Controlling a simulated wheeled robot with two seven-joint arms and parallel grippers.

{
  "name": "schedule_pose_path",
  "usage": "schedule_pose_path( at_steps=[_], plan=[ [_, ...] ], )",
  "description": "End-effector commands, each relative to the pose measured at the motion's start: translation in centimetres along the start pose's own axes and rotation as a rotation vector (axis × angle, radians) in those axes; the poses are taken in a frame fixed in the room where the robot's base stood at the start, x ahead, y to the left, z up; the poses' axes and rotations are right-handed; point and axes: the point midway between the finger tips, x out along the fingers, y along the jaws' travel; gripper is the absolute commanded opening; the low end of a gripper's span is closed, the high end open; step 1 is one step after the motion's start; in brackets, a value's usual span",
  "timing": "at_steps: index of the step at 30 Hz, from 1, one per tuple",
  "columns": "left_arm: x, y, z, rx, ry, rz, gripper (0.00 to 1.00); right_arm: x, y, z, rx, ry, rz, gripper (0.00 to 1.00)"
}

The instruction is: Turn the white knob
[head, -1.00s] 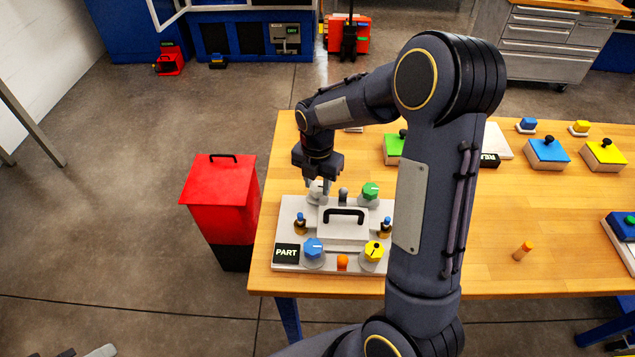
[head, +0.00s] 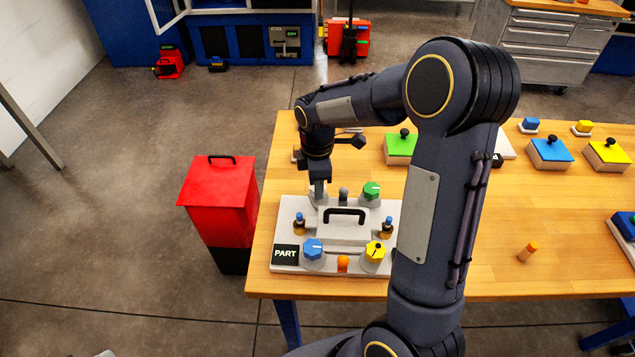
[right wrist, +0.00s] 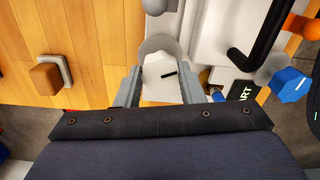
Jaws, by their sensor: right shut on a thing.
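The white knob (right wrist: 163,82) sits between the two fingers of my right gripper (right wrist: 160,86) in the right wrist view, with a short black mark on its top. The gripper is shut on it. In the head view my right gripper (head: 319,190) points straight down at the back left corner of the pale panel (head: 284,220) and hides most of the knob. A small grey and dark part at the bottom left edge, probably my left gripper (head: 103,354), is cut off; its jaws cannot be made out.
The panel also carries a green knob (head: 371,190), a blue knob (head: 313,248), a yellow knob (head: 375,251) and a black handle (head: 345,211) on a raised block. A red bin (head: 217,196) stands left of the wooden table (head: 490,277). My right arm covers the panel's right edge.

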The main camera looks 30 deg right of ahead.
Motion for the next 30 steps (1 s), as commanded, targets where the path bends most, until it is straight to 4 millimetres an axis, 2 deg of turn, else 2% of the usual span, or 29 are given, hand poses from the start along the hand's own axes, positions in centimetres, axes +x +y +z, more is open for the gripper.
schedule_pose_path(
  at_steps=[18,30],
  plan=[
    [0.80,-0.36,0.40,0.000,0.000,0.000,0.34,0.03,0.00,-0.04,0.579,0.001,0.001,0.12],
    [0.98,-0.45,0.50,0.000,0.000,0.000,0.34,-0.01,-0.02,-0.07,0.859,0.002,0.001,0.12]
  ],
)
